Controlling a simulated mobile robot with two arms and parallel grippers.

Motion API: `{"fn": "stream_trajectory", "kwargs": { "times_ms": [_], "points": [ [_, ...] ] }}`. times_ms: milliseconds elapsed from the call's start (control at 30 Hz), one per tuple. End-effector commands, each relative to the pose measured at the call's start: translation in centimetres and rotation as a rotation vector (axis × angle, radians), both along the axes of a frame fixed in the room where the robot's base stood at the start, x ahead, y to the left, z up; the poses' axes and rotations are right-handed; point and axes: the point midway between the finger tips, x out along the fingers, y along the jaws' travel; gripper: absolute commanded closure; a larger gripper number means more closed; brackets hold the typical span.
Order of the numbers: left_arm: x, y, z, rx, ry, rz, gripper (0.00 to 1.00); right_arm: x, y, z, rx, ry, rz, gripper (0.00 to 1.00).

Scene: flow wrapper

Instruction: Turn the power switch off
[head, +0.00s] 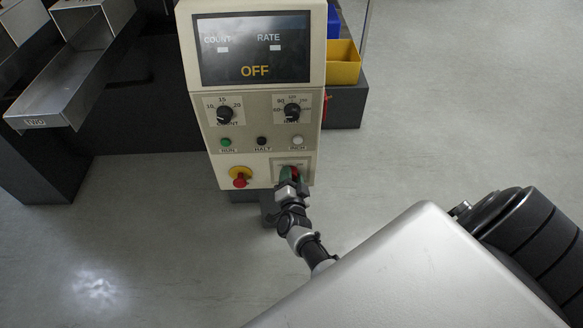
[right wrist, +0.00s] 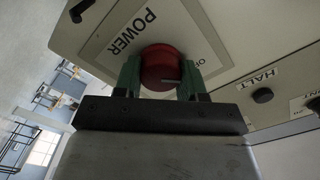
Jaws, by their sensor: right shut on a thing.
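The power switch is a round red knob (right wrist: 161,66) on a pale plate marked POWER, at the lower right of the control panel. It shows in the right wrist view between the green fingertips of my right gripper (right wrist: 162,78), which is shut on it. In the head view the right gripper (head: 290,178) covers most of the knob. The panel's screen (head: 254,48) reads OFF in yellow. My left gripper is not in view.
The panel (head: 262,120) also bears two black dials, RUN, HALT and INCH buttons, and a red stop button (head: 240,181) on yellow left of the switch. A metal chute (head: 70,80) stands at the left. Yellow (head: 343,64) and blue bins stand behind the panel.

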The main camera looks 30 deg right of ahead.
Motion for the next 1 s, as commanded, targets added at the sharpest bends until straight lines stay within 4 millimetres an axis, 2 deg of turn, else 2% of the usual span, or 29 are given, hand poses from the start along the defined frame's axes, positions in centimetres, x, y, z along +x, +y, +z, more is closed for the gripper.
{"fn": "stream_trajectory", "kwargs": {
  "times_ms": [200,633,667,800,833,1000],
  "points": [
    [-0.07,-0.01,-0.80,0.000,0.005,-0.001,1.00,-0.04,0.13,-0.10,-0.036,0.025,0.001,0.83],
    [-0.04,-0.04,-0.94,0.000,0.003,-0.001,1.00,-0.05,0.13,-0.15,-0.044,0.031,0.002,0.83],
    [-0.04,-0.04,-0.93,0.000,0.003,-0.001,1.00,-0.05,0.13,-0.15,-0.044,0.031,0.002,0.58],
    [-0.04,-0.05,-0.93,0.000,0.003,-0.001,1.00,-0.04,0.10,-0.12,-0.044,0.030,0.001,0.37],
    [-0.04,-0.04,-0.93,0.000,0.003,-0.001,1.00,-0.04,0.09,-0.11,-0.044,0.030,0.001,0.34],
    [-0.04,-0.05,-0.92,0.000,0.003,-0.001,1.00,-0.01,0.05,-0.05,-0.044,0.028,0.000,0.34]
  ]
}}
